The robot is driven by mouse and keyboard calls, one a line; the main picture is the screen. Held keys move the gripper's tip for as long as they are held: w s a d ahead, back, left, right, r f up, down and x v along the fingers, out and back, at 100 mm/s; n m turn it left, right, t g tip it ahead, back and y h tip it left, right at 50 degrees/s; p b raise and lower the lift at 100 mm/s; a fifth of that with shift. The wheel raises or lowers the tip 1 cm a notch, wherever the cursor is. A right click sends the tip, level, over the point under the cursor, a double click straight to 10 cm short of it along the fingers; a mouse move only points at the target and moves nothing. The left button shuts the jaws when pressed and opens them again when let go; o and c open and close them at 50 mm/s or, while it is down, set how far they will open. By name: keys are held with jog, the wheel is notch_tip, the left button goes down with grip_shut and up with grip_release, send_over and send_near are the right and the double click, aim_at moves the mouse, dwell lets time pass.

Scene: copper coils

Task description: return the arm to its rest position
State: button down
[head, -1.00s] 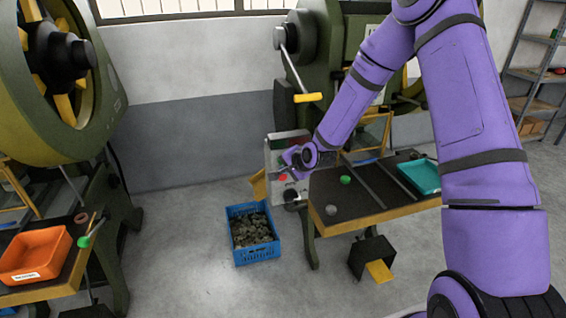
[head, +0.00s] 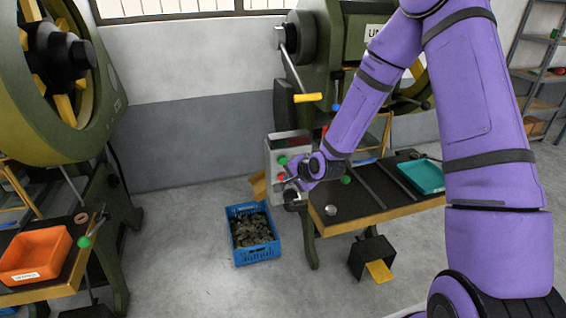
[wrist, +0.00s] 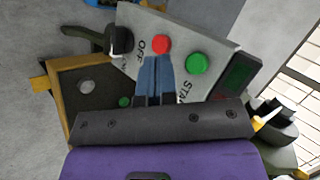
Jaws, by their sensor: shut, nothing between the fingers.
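My purple arm (head: 365,95) reaches down from the upper right to a grey control box (head: 285,147) on the front of the right-hand press. My gripper (head: 291,181) is just in front of the box. In the wrist view my gripper (wrist: 155,60) shows two blue fingers, shut together with nothing between them. The fingertips point at the panel just below the red button (wrist: 161,44), which is beside the printed word OFF. The green button (wrist: 196,63) is to their right. I cannot tell whether the fingertips touch the panel.
The press table (head: 335,222) lies under my wrist, with a teal tray (head: 428,177) at right. A blue crate (head: 259,253) of metal pieces stands on the floor. A lever with a yellow grip (head: 308,98) juts out above. An orange bin (head: 35,254) is at left.

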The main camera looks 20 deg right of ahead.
dwell(0.5)
jog(key=s+d+r+n+g+h, duration=0.1)
jog(key=s+d+r+n, duration=0.1)
jog(key=s+r, duration=0.35)
jog(key=s+d+r+n+h, duration=0.1)
jog(key=s+r+n, duration=0.15)
jog(key=r, duration=0.65)
jog(key=s+d+r+n+g+h, duration=0.15)
jog(key=s+r, duration=0.25)
jog(key=r, duration=0.4)
jog(key=s+d+r+n, duration=0.1)
jog(key=s+r, duration=0.2)
jog(key=s, duration=0.4)
jog(key=s+d+r+n+g, duration=0.1)
jog(key=s+r, duration=0.3)
jog(key=s, duration=0.4)
jog(key=s+r+n, duration=0.3)
jog(key=s, duration=0.5)
jog(key=shift+s+d+r, duration=0.2)
jog(key=shift+d+r, duration=0.05)
jog(key=shift+d, duration=0.15)
